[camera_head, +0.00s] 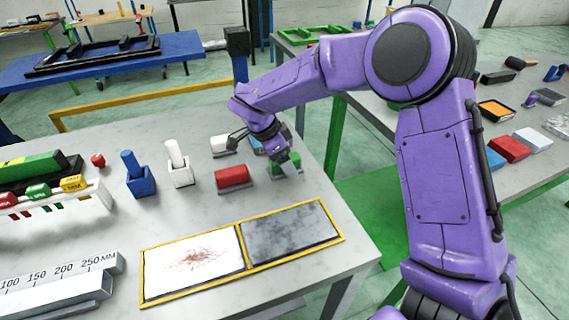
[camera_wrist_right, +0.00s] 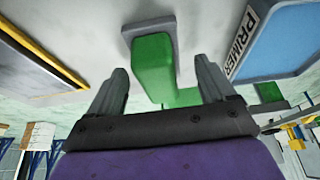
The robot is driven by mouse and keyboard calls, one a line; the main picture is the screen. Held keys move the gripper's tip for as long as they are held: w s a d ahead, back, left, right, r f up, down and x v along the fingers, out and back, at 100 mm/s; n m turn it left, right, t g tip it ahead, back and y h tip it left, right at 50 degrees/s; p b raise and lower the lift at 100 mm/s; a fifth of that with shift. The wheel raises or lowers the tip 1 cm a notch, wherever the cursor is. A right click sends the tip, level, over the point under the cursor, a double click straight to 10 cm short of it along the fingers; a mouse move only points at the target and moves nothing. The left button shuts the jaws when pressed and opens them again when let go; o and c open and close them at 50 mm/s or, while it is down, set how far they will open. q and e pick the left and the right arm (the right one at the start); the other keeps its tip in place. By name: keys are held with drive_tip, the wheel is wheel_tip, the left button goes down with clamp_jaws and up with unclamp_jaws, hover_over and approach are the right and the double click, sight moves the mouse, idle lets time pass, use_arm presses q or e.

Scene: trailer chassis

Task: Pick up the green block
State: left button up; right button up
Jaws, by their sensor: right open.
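The green block (camera_head: 287,162) sits on a grey base at the right side of the pale table, partly hidden by my right gripper (camera_head: 266,150). In the right wrist view the green block (camera_wrist_right: 153,65) stands on its grey base between the two spread fingers of my right gripper (camera_wrist_right: 160,72). The fingers are open, one on each side of the block, with gaps visible. I cannot tell how far their tips are from it in depth. My left gripper is not in view.
A red block (camera_head: 233,177) and a white block (camera_head: 222,145) sit left of the gripper. A blue tray labelled PRIMER (camera_wrist_right: 285,38) is near the block. A yellow-framed panel (camera_head: 243,252) lies in front. White (camera_head: 179,165) and blue (camera_head: 138,175) holders stand further left.

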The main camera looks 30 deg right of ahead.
drive_tip(key=shift+s+d+f, duration=0.1)
drive_tip(key=shift+d+f, duration=0.1)
drive_tip(key=shift+f, duration=0.15)
drive_tip(key=c, duration=1.2)
drive_tip(key=shift+c, duration=0.2)
wheel_tip(320, 180, up, 3)
drive_tip(key=shift+r, duration=0.1)
drive_tip(key=s+a+r+b, duration=0.1)
drive_tip(key=s+a+r, duration=0.8)
drive_tip(key=a+r, duration=0.1)
drive_tip(key=shift+s+a, duration=0.2)
drive_tip(key=shift+a, duration=0.05)
